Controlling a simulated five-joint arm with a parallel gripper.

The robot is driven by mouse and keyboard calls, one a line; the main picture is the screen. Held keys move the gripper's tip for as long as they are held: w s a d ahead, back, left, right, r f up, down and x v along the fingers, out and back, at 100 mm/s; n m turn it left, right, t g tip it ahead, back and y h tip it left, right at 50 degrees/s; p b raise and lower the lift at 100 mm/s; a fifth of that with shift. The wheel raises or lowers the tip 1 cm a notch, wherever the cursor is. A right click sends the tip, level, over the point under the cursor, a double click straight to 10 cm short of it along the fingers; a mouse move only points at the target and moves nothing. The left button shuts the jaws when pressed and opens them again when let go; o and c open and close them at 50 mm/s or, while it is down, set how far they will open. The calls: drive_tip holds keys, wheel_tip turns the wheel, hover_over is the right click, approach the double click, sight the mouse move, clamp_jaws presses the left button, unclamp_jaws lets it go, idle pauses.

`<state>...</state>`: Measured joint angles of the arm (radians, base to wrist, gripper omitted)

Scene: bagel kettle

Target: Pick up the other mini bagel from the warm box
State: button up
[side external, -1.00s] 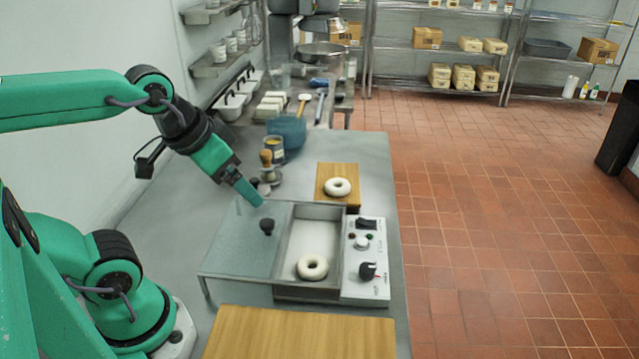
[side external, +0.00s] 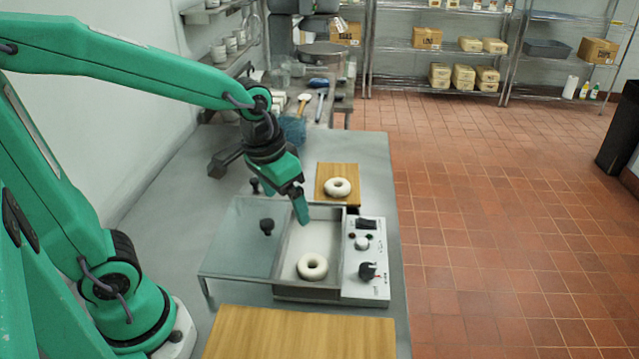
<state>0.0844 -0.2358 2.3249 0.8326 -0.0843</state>
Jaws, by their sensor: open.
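A white mini bagel (side external: 312,266) lies on the floor of the open warm box (side external: 307,294), near its front end. Another white bagel (side external: 337,188) lies on a small wooden board (side external: 325,170) behind the box. My gripper (side external: 301,212) is open and empty, pointing down above the back part of the box, behind and above the bagel inside. The jaws are seen nearly edge-on, so the gap between them is hard to make out.
The box's glass lid (side external: 240,245), with a black knob, is slid to the left. A control panel (side external: 366,270) with knobs is on the box's right. A larger wooden board (side external: 300,335) lies in front. A blue container (side external: 293,130) stands behind my arm.

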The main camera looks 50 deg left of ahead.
sight(311, 260)
drive_tip(key=shift+w+d+f+g, duration=0.45)
drive_tip(key=shift+w+f, duration=0.25)
drive_tip(key=shift+f, duration=1.25)
drive_tip(key=shift+w+d+f+g, duration=0.45)
drive_tip(key=shift+w+f, duration=0.3)
drive_tip(key=shift+f, duration=1.25)
drive_tip(key=shift+w+d+f+g, duration=0.45)
drive_tip(key=shift+w+f, duration=0.25)
drive_tip(key=shift+f, duration=1.25)
drive_tip(key=shift+s+f, duration=0.2)
drive_tip(key=shift+f, duration=2.4)
drive_tip(key=c, duration=1.1)
drive_tip(key=shift+o, duration=0.2)
drive_tip(key=shift+r, duration=0.15)
